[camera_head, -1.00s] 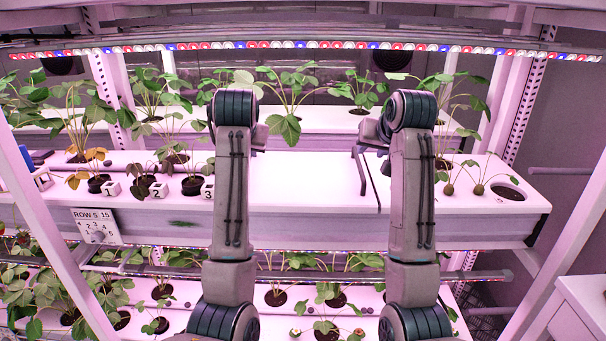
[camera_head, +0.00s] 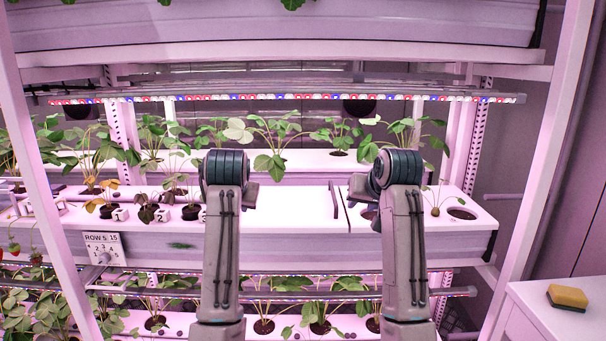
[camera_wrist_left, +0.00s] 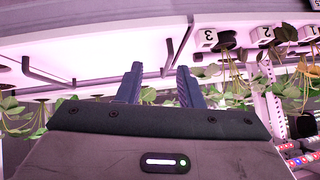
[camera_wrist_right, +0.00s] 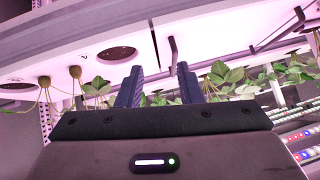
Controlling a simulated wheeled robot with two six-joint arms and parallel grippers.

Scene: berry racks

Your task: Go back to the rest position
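My right gripper (camera_head: 358,186) shows in the head view as a small grey part beside the end of my raised right arm, its fingers mostly hidden. In the right wrist view it (camera_wrist_right: 160,68) has two dark fingers spread apart with nothing between them. My left gripper (camera_wrist_left: 160,68) is also open and empty in the left wrist view. In the head view it is largely hidden behind my left arm. Both arms stand raised side by side before the middle white growing shelf (camera_head: 290,208). Neither gripper visibly holds a plant or berry.
Strawberry plants (camera_head: 270,140) stand in holes along the shelves. A "ROW 5" sign (camera_head: 103,248) hangs at the left, with number cubes above it. White rack posts (camera_head: 545,150) flank the view. A yellow sponge (camera_head: 568,297) lies on a white cabinet (camera_head: 545,318) at the right.

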